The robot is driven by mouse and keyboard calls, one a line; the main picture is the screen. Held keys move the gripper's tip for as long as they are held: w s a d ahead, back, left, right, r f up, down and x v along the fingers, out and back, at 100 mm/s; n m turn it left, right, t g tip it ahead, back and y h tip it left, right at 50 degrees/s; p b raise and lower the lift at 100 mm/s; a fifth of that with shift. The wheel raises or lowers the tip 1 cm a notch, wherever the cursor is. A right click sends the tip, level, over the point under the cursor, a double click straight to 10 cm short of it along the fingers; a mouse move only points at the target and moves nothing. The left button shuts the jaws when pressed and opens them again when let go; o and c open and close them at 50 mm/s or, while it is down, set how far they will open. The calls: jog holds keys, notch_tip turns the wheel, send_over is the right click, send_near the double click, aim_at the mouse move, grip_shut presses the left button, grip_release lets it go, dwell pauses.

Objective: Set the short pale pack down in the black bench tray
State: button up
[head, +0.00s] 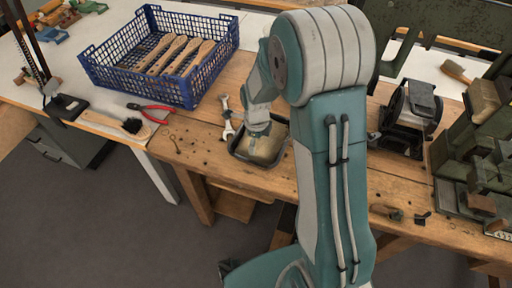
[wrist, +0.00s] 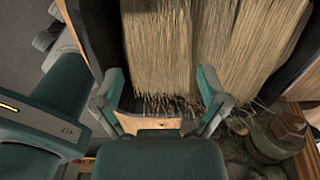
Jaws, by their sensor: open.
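The black bench tray (head: 237,154) sits on the wooden bench, below the end of my arm in the head view. Pale bristle material (head: 263,150) shows inside it. In the wrist view, a pale bristle pack (wrist: 160,40) lies ahead of and between my fingertips, and another pale bundle (wrist: 255,45) is right beside it. I cannot tell which is the short one. My gripper (wrist: 161,75) is open, its fingers spread either side of the nearer pack's lower end. In the head view my gripper (head: 258,127) is over the tray, fingertips partly hidden. A dark tray wall (wrist: 92,30) shows at left.
A blue crate (head: 130,82) with wooden brush handles stands at the left. Red pliers (head: 150,113), a brush (head: 125,124) and a wrench (head: 227,122) lie left of the tray. A dark machine (head: 408,108) stands to the right.

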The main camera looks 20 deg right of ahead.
aim_at(256, 147)
jog(key=s+r+n+t, duration=0.1)
jog(key=s+r+n, duration=0.45)
jog(key=r, duration=0.55)
jog(key=s+r+n+t, duration=0.2)
jog(key=s+r+n, duration=0.2)
jog(key=r+n, duration=0.45)
jog(key=s+r+n+t, duration=0.2)
jog(key=s+r+n, duration=0.4)
jog(key=s+n, duration=0.5)
jog(key=shift+s+t, duration=0.2)
jog(key=shift+t, duration=0.1)
